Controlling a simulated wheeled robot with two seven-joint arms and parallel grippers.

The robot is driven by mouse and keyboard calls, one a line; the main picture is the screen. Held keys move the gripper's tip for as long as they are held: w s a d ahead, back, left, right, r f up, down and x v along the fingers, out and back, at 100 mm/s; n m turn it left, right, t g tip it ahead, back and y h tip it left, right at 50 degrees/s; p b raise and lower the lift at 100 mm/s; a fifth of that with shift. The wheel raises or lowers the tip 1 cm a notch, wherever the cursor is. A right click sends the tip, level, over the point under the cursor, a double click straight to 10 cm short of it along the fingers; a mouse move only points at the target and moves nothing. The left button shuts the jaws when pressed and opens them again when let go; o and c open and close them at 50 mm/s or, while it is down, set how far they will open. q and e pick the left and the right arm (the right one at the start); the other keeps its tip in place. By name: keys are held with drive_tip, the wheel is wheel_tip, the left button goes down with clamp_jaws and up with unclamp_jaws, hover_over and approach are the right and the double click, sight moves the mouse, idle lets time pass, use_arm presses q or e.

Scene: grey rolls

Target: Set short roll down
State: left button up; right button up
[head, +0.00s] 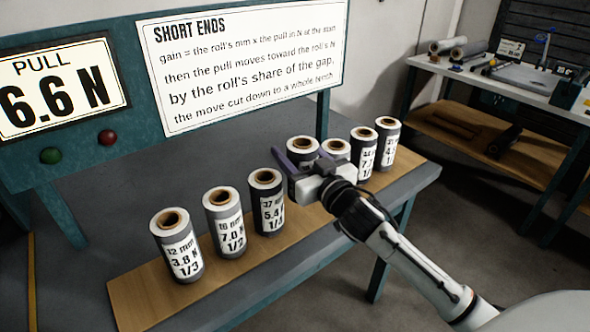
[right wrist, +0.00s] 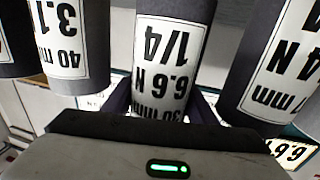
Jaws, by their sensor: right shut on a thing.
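My right gripper (head: 304,163) is shut on a grey roll (head: 302,144) in the middle of the row. In the right wrist view the held roll's label (right wrist: 163,60) appears upside down and reads 30 mm, 6.6 N, 1/4. Its top sits higher than the line of its neighbours' tops, so it looks raised a little; its bottom is hidden. A sign (head: 65,85) reads PULL 6.6 N. My left gripper is not in view.
Other labelled rolls stand upright on a wooden board (head: 135,300), including a 12 mm roll (head: 176,245) at the left end. A 40 mm roll (right wrist: 62,45) and another roll (right wrist: 280,65) flank the held one closely. A notice (head: 245,75) stands behind.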

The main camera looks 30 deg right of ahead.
wheel_tip(320, 180, down, 4)
drive_tip(key=shift+f+b, duration=0.1)
drive_tip(key=shift+b, duration=0.45)
drive_tip(key=o, duration=0.9)
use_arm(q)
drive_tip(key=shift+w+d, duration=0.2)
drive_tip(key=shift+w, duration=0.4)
use_arm(e)
drive_tip(key=shift+r, duration=0.35)
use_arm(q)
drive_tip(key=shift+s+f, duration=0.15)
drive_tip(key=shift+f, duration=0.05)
use_arm(e)
approach(295, 164)
drive_tip(key=f, duration=0.1)
drive_tip(key=w+d+f, duration=0.1)
drive_tip(key=d+f, duration=0.1)
drive_tip(key=shift+w+f, duration=0.15)
drive_tip(key=shift+w, duration=0.15)
